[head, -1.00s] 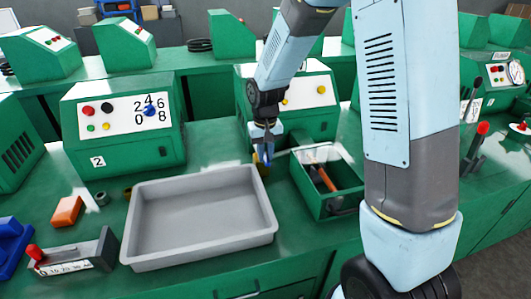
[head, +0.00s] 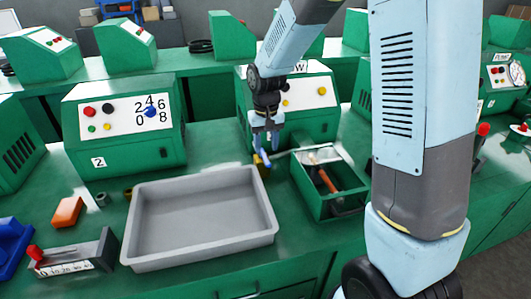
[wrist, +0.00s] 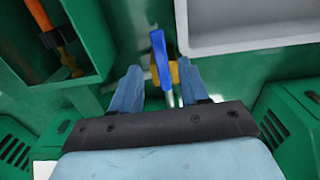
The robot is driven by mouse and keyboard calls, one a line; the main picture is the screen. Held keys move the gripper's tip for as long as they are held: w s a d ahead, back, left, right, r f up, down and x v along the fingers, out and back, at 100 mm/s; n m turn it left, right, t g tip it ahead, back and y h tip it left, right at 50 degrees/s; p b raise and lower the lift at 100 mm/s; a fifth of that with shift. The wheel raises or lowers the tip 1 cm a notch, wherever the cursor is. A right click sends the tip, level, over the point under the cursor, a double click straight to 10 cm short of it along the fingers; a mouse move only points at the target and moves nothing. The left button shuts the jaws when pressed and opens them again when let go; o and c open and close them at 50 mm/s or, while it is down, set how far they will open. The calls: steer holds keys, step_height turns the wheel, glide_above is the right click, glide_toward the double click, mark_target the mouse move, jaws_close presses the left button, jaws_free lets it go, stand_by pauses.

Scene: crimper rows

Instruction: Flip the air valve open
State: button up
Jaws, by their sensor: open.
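The air valve (head: 262,169) has a small yellow body and a blue lever, and stands on the green bench between the grey tray and the green box. In the wrist view its blue lever (wrist: 160,58) lies across the yellow body (wrist: 174,73), running lengthwise in the picture. A thin pale pipe shows at the valve. My gripper (head: 267,140) points down just above the valve. In the wrist view my gripper (wrist: 161,78) is open, with one blue finger on each side of the lever. I cannot tell whether a finger touches it.
The grey tray (head: 205,262) lies left of the valve. The green box (head: 335,209) with an orange-handled tool is close on the right. Green machines with button panels (head: 122,155) stand behind. An orange block (head: 67,211) and a scaled lever unit (head: 75,264) are at the left.

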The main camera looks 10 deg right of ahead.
mark_target(267, 159)
step_height(267, 159, up, 10)
steer(key=shift+f, duration=0.15)
stand_by(0.4)
steer(key=s+d+r+t, duration=0.2)
steer(key=s+d, duration=0.3)
steer(key=s, duration=0.3)
steer(key=s+d+r+m+t, duration=0.1)
steer(key=s+d+r, duration=0.4)
steer(key=s, duration=0.2)
steer(key=s+d+r+t, duration=0.2)
steer(key=s+d+r, duration=0.2)
steer(key=s, duration=0.4)
steer(key=shift+s+d+m+t, duration=0.3)
steer(key=shift+d+m, duration=0.1)
steer(key=shift+d, duration=0.15)
steer(key=shift+c, duration=0.4)
